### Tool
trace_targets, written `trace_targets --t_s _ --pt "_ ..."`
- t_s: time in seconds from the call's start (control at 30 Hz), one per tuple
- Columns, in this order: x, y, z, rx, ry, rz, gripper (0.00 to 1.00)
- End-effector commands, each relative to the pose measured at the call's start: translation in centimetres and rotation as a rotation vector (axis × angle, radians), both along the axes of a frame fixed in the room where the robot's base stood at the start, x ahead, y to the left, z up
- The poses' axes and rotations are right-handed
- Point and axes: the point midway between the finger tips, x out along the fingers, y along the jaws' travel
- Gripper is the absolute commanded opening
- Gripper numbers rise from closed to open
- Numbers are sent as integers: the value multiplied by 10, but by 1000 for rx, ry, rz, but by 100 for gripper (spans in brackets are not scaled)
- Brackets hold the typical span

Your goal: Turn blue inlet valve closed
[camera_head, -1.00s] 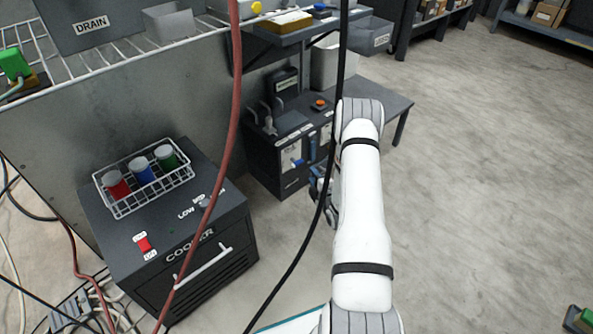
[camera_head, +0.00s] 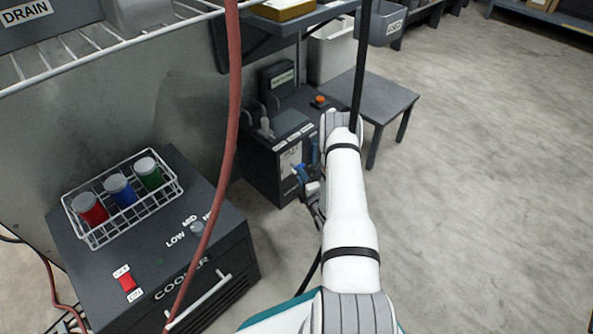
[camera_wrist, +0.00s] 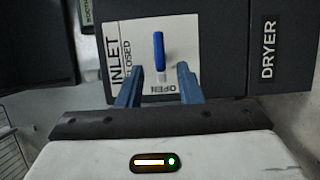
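The blue inlet valve handle (camera_wrist: 158,50) shows in the wrist view on a white plate (camera_wrist: 142,75) marked INLET, CLOSED and OPEN. The handle lies along the picture's vertical, its lower end toward the OPEN mark; CLOSED is to its left. My gripper (camera_wrist: 157,78) is open and empty. Its two blue fingers stand apart, below the handle in the picture, one to each side of its line. I see no contact. In the head view, my gripper is at the front of the dryer unit (camera_head: 268,172), and my wrist partly hides the plate.
The cooler (camera_head: 150,250) stands left of the dryer, with a wire basket of red, blue and green cups (camera_head: 122,190) on top. A red hose (camera_head: 233,120) and a black cable (camera_head: 360,70) hang in front of the camera. The floor to the right is clear.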

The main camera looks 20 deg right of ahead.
Motion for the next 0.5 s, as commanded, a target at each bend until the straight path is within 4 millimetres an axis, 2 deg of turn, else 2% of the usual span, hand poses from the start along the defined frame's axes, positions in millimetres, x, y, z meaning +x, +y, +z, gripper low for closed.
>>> trace_targets --t_s 0.1,0.23,0.5 --pt "19 -4 -3 -1 -2 -6 33" --pt "33 -9 -3 -1 0 -13 33" --pt "42 -12 -1 2 2 -20 33"
